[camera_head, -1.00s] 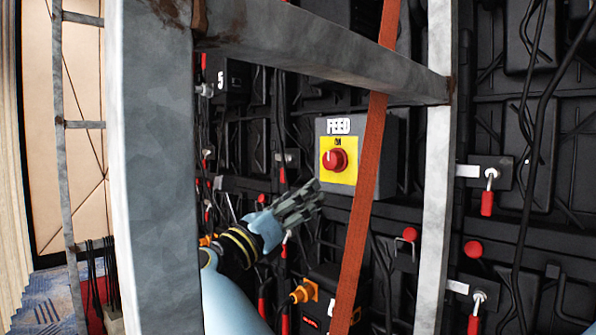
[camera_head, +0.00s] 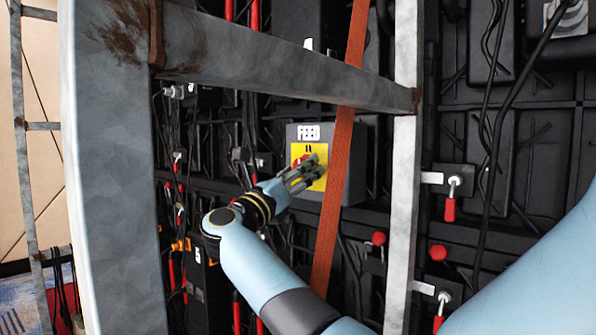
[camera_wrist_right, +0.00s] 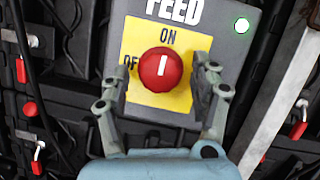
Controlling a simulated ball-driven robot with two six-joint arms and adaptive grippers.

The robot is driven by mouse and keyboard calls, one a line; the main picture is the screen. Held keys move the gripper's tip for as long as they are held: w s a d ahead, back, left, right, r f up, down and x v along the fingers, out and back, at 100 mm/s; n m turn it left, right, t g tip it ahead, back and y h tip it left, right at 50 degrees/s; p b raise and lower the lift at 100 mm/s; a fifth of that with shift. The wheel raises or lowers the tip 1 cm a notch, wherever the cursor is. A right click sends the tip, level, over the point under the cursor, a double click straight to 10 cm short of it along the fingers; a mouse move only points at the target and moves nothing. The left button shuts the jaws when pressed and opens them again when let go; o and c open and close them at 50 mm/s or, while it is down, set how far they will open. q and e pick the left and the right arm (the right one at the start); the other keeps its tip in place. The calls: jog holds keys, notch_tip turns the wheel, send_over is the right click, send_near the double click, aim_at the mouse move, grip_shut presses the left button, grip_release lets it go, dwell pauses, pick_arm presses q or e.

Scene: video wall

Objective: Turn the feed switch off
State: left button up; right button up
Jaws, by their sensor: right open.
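The feed switch is a red round knob (camera_wrist_right: 161,69) on a yellow plate (camera_wrist_right: 157,99) of a grey box (camera_head: 355,165) lettered FEED. In the right wrist view the knob's white mark stands upright, towards ON, and a green light (camera_wrist_right: 242,25) glows on the box. The OFF lettering at the left is partly hidden by a finger. My right gripper (camera_head: 308,172) is open in front of the plate; in the wrist view its fingers (camera_wrist_right: 161,82) stand on either side of the knob, with gaps visible. In the head view the fingers hide most of the knob. My left gripper is out of view.
A grey metal frame with an upright (camera_head: 110,180) and a crossbar (camera_head: 290,60) stands in front of the wall. An orange strap (camera_head: 338,170) hangs right of the knob. Red-handled latches (camera_head: 450,208) and dark cables line the wall.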

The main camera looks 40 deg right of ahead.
jog(key=c, duration=1.2)
jog(key=shift+o, duration=0.2)
jog(key=shift+s+r+n+t+y+p, duration=0.15)
jog(key=shift+n+t+y+p, duration=0.7)
jog(key=shift+n+p, duration=3.3)
jog(key=shift+r+n+t+y+p, duration=0.25)
jog(key=shift+n+y+p, duration=1.9)
jog(key=shift+p, duration=3.45)
jog(key=shift+s+r+n+t+y+p, duration=0.1)
jog(key=shift+n+t+y+p, duration=0.45)
jog(key=shift+n+p, duration=3.95)
jog(key=shift+m+p, duration=0.4)
jog(key=shift+f, duration=0.1)
jog(key=o, duration=1.2)
jog(key=shift+c, duration=0.2)
